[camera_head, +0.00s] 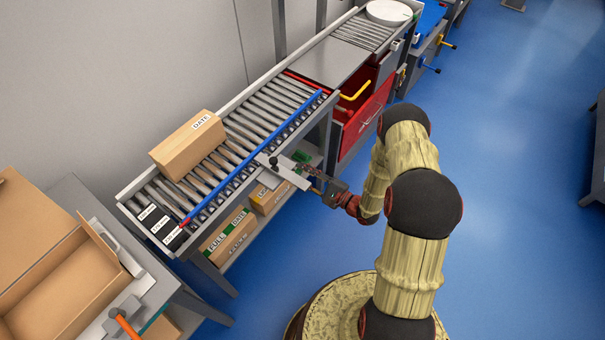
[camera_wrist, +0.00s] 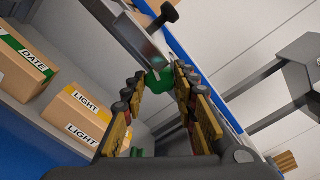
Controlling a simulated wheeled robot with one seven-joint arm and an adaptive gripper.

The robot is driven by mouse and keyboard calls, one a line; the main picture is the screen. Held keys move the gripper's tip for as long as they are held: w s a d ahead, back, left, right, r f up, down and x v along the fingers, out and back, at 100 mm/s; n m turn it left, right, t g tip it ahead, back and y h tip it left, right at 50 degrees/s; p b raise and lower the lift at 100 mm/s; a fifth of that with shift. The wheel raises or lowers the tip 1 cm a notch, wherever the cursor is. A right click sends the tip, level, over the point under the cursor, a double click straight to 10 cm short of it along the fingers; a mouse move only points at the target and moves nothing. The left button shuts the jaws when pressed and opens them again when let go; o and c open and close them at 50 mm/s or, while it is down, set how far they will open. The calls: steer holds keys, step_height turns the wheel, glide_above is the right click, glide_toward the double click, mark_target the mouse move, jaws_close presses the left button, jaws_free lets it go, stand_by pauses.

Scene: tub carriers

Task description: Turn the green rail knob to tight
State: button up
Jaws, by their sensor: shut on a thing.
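The green rail knob (camera_wrist: 157,84) shows in the wrist view between the tips of my gripper (camera_wrist: 161,76). The two fingers are closed in on it from both sides, and they hide part of it. Any mark for tight or loose cannot be made out. In the head view my gripper (camera_head: 314,176) reaches in from the right at the conveyor's near side, beside a grey bracket (camera_head: 285,172) on the blue guide rail (camera_head: 262,148). A black knob (camera_head: 273,161) stands on this bracket; it also shows in the wrist view (camera_wrist: 164,15).
A cardboard box (camera_head: 187,145) lies on the conveyor rollers. Labelled boxes (camera_head: 228,240) sit on the shelf below. A red bin (camera_head: 362,118) stands farther back, and an open carton (camera_head: 60,290) is at lower left.

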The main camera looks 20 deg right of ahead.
steer(key=c, duration=0.3)
steer(key=shift+m, duration=0.4)
steer(key=shift+c, duration=0.2)
steer(key=m, duration=0.9)
steer(key=shift+p, duration=0.35)
steer(key=shift+m, duration=2.1)
steer(key=o, duration=1.2)
steer(key=shift+c, duration=0.2)
